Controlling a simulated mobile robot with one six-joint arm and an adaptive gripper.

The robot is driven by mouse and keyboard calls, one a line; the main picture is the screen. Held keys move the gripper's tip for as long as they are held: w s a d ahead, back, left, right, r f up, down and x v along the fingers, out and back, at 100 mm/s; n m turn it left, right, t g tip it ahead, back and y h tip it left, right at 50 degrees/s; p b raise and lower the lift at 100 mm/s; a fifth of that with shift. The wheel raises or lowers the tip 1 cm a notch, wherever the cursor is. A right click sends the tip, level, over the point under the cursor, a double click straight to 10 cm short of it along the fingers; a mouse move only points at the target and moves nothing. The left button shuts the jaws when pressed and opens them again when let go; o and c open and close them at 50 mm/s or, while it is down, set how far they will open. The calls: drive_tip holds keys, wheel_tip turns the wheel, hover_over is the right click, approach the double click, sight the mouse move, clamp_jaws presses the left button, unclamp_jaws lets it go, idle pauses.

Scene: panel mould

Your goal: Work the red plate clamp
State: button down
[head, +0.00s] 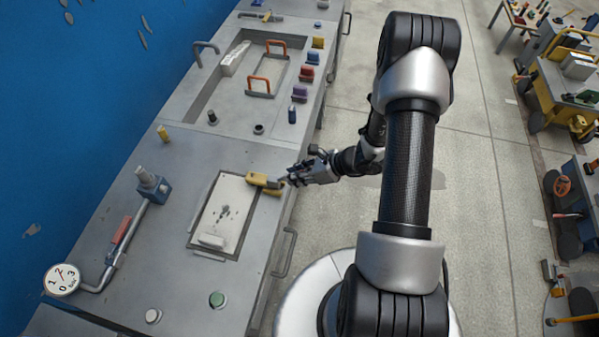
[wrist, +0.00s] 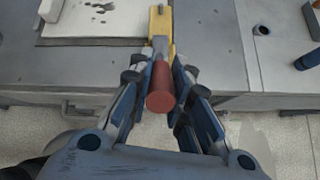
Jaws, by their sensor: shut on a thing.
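The plate clamp has a yellow body (head: 262,181) at the right edge of the white plate (head: 222,207) on the bench in the head view. In the wrist view, the yellow body (wrist: 160,27) is at the top, and a grey lever runs from it to a round red grip (wrist: 161,100) pointing towards me. My gripper (head: 293,177) reaches the clamp from the right. In the wrist view its blue-grey fingers (wrist: 159,72) are shut on the clamp's lever from both sides. In the head view the gripper hides the red grip.
A grey bench holds a recess with orange handles (head: 259,87) and several coloured knobs. A pipe with a red lever (head: 121,231) and a round gauge (head: 61,280) are at left. A green button (head: 217,299) is near the front. A bench handle (head: 286,252) sticks out below the clamp.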

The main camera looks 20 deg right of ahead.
drive_tip(key=shift+w+a+r+g+h+p, duration=0.35)
drive_tip(key=shift+a+r+g+h+p, duration=0.15)
drive_tip(key=shift+h+p, duration=0.15)
drive_tip(key=shift+w+a+r+g+h+p, duration=0.35)
drive_tip(key=shift+g+h+p, duration=0.2)
drive_tip(key=shift+h, duration=0.2)
drive_tip(key=c, duration=1.4)
unclamp_jaws()
drive_tip(key=shift+a, duration=0.1)
drive_tip(key=shift+c, duration=0.2)
drive_tip(key=shift+r, duration=0.1)
drive_tip(key=v, duration=1.2)
drive_tip(key=shift+c, duration=0.2)
